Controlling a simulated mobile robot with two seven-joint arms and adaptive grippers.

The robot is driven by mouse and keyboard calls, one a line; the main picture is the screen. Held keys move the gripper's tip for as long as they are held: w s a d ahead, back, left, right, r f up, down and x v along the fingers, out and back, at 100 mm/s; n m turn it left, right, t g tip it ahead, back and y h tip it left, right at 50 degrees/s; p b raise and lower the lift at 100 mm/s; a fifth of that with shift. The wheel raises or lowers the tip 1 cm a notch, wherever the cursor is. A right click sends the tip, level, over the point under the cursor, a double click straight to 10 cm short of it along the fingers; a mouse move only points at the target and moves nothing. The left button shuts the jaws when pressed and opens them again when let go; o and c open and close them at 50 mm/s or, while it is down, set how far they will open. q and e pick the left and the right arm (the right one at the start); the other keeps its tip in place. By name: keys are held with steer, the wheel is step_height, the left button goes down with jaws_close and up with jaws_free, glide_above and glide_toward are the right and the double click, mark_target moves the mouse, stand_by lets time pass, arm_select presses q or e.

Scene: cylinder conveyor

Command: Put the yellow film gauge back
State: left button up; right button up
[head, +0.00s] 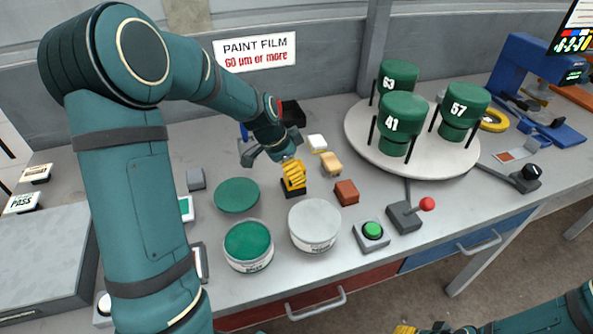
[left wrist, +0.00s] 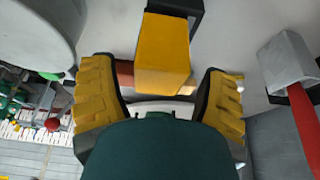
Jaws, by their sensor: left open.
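The yellow film gauge, a plain yellow block, shows in the left wrist view (left wrist: 163,60). It stands between my two ridged yellow finger pads, with gaps on both sides, and a black part (left wrist: 185,6) is at its far end. My left gripper (head: 289,168) is open over the grey bench, behind the white can; it also shows in the left wrist view (left wrist: 160,105). In the head view the yellow pads and the gauge overlap and are hard to separate. Only a bit of my right gripper (head: 415,329) shows at the bottom edge; its opening cannot be judged.
A white can (head: 315,224) and green-topped can (head: 248,246) stand in front. A brown block (head: 346,192), tan block (head: 331,163), green button (head: 373,231) and red-knobbed lever (head: 410,213) are to the right. A turntable (head: 440,165) bears green cylinders behind. A green disc (head: 237,195) lies left.

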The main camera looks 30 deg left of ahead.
arm_select(q)
steer(key=p+v, duration=0.1)
steer(key=v, duration=0.8)
steer(key=shift+s, duration=0.15)
